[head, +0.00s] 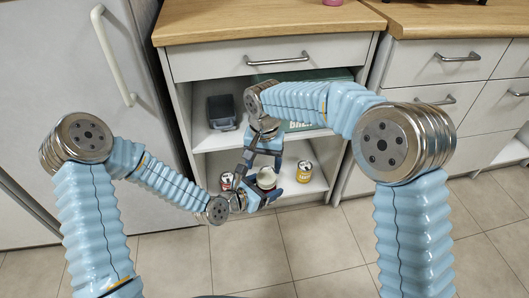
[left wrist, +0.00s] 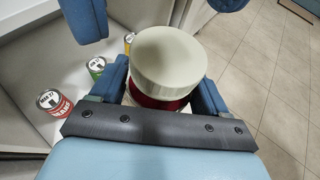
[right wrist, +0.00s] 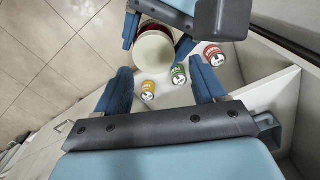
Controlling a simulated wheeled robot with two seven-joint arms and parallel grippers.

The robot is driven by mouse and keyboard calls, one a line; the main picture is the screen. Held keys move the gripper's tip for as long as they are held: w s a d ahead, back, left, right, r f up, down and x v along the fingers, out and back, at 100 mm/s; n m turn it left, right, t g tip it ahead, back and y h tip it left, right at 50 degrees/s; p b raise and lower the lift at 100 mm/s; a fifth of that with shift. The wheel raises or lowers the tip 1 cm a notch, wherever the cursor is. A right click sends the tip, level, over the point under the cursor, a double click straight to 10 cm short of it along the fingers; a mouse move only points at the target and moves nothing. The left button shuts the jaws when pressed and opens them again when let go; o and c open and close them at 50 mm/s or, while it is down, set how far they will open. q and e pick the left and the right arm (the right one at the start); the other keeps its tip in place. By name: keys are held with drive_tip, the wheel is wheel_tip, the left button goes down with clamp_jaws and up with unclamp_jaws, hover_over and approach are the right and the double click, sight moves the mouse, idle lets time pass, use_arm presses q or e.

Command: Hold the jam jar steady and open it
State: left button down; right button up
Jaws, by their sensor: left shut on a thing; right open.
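The jam jar has a cream lid and red contents. In the head view the jar (head: 267,178) is in front of the open cabinet. In the left wrist view the lid (left wrist: 170,58) is on the jar, with a red band (left wrist: 155,102) below it. My left gripper (head: 262,192) is shut around the jar's body, with fingers on both sides. My right gripper (head: 264,148) is open and empty above the lid. In the right wrist view its fingers (right wrist: 160,82) are apart, and the lid (right wrist: 154,52) lies beyond them, untouched.
The lower shelf holds a red can (head: 227,180), a yellow can (head: 304,171) and a green can (right wrist: 178,75). A dark appliance (head: 222,112) and a green box (head: 310,126) stand on the upper shelf. A wooden counter (head: 240,22) is above. The tiled floor in front is clear.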

sight(263, 178)
drive_tip(key=shift+f, duration=1.85)
drive_tip(key=shift+c, duration=0.3)
drive_tip(key=shift+f, duration=0.1)
drive_tip(key=c, duration=1)
drive_tip(key=shift+s+a, duration=0.1)
drive_tip(key=shift+c, duration=0.7)
clamp_jaws()
drive_tip(key=n, duration=0.4)
drive_tip(key=shift+s, duration=0.1)
drive_tip(key=n, duration=0.3)
drive_tip(key=shift+s+n, duration=0.1)
drive_tip(key=shift+n, duration=0.2)
drive_tip(key=n, duration=0.5)
drive_tip(key=shift+g, duration=0.3)
drive_tip(key=n, duration=0.3)
drive_tip(key=shift+s+n, duration=0.1)
drive_tip(key=shift+n, duration=0.2)
